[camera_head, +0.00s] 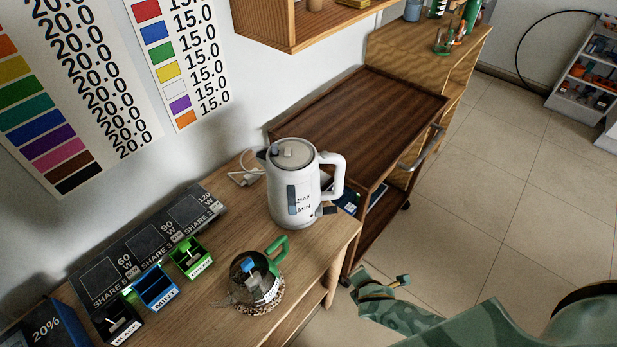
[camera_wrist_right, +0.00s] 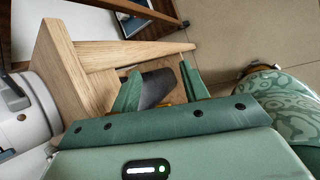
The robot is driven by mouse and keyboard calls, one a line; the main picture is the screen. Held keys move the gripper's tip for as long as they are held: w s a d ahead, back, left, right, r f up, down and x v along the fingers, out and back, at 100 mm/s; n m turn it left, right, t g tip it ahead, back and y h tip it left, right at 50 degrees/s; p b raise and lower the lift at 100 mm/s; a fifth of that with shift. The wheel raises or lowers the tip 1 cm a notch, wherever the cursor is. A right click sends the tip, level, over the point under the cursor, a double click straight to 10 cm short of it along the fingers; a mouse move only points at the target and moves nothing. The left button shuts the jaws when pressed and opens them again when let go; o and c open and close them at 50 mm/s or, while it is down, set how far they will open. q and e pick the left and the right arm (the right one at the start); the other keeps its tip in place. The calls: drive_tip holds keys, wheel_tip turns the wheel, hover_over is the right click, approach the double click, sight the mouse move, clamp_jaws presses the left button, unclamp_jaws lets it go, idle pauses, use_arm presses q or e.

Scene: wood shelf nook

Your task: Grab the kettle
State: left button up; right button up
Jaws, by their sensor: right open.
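The white kettle (camera_head: 293,190) stands upright on the wooden shelf top (camera_head: 215,295), near its right end. Its handle (camera_head: 335,172) points right, and its side carries a dark level window with MAX and MIN marks. Part of the kettle (camera_wrist_right: 20,112) shows at the left edge of the right wrist view. My right gripper (camera_head: 382,280) is open, to the lower right of the kettle and apart from it, beyond the shelf's edge. In the right wrist view its two green fingers (camera_wrist_right: 162,85) are spread with nothing held between them. My left gripper is not in view.
A glass pot with a green handle (camera_head: 256,278) stands in front of the kettle. Small labelled boxes (camera_head: 155,288) line the left. A dark wood cart (camera_head: 355,120) stands behind, with a wall shelf (camera_head: 295,25) above. The tiled floor (camera_head: 480,190) at right is clear.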

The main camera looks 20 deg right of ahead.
drive_tip(key=w+a+r+n+t, duration=0.1)
drive_tip(key=w+r+n, duration=0.15)
drive_tip(key=r, duration=0.25)
drive_tip(key=w+r+n+t, duration=0.2)
drive_tip(key=w+r, duration=0.1)
drive_tip(key=r, duration=0.2)
drive_tip(key=n+t+h+p, duration=0.2)
drive_tip(key=n+t, duration=0.1)
drive_tip(key=n, duration=0.3)
approach(340, 177)
drive_tip(key=shift+n+t, duration=0.25)
drive_tip(key=shift+t, duration=0.05)
drive_tip(key=b+x, duration=0.1)
drive_tip(key=x, duration=0.1)
drive_tip(key=b+x, duration=0.1)
drive_tip(key=x, duration=0.2)
drive_tip(key=shift+s+d+f+b, duration=0.1)
drive_tip(key=shift+d+f+b, duration=0.1)
drive_tip(key=shift+f+b, duration=0.2)
drive_tip(key=b+x, duration=0.2)
drive_tip(key=x, duration=0.4)
drive_tip(key=shift+a, duration=0.15)
clamp_jaws()
drive_tip(key=shift+r, duration=0.15)
